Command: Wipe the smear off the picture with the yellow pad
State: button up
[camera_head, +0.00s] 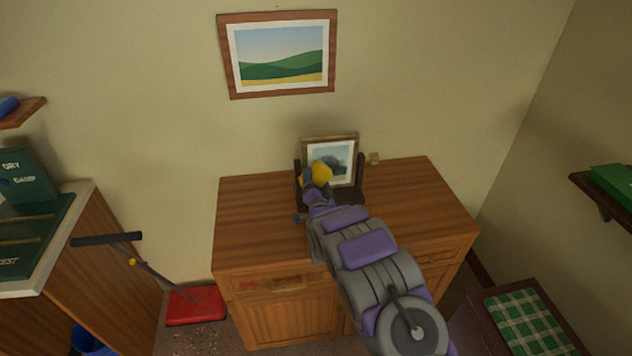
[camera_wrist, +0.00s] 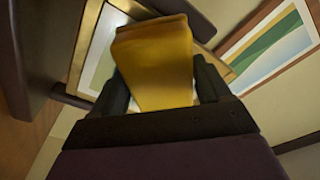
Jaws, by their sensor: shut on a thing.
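A small framed picture (camera_head: 345,170) stands upright on the wooden cabinet, between two dark upright posts. A dark greyish patch (camera_head: 338,159) shows on it, partly behind the pad; I cannot tell how much of it is smear. My gripper (camera_head: 314,184) is shut on the yellow pad (camera_head: 321,173) in front of the picture's left part. In the wrist view, my gripper (camera_wrist: 160,88) grips the yellow pad (camera_wrist: 155,65) between its dark fingers. The pad hides much of the picture (camera_wrist: 97,50) there. I cannot tell whether pad and picture touch.
A larger landscape picture (camera_head: 282,55) hangs on the wall above. A counter (camera_head: 75,195) stands at left, a shelf (camera_head: 590,195) at right. A red mat (camera_head: 196,306) lies on the floor.

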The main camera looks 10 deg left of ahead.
aim_at(328, 180)
jog(key=shift+w+a, duration=0.15)
jog(key=shift+w, duration=0.4)
dwell(0.4)
jog(key=shift+w+d+p, duration=0.2)
jog(key=shift+d, duration=0.75)
jog(key=shift+w+d+p, duration=0.15)
jog(key=shift+w+d, duration=0.05)
jog(key=shift+d, duration=0.75)
jog(key=shift+w+d+p, duration=0.3)
jog(key=shift+w+d, duration=0.1)
jog(key=shift+d, duration=0.8)
jog(key=shift+w+d+p, duration=0.35)
jog(key=shift+w+d, duration=0.1)
jog(key=shift+d, duration=0.7)
jog(key=shift+w+d+p, duration=0.3)
jog(key=shift+w+d, duration=0.1)
jog(key=shift+d, duration=0.8)
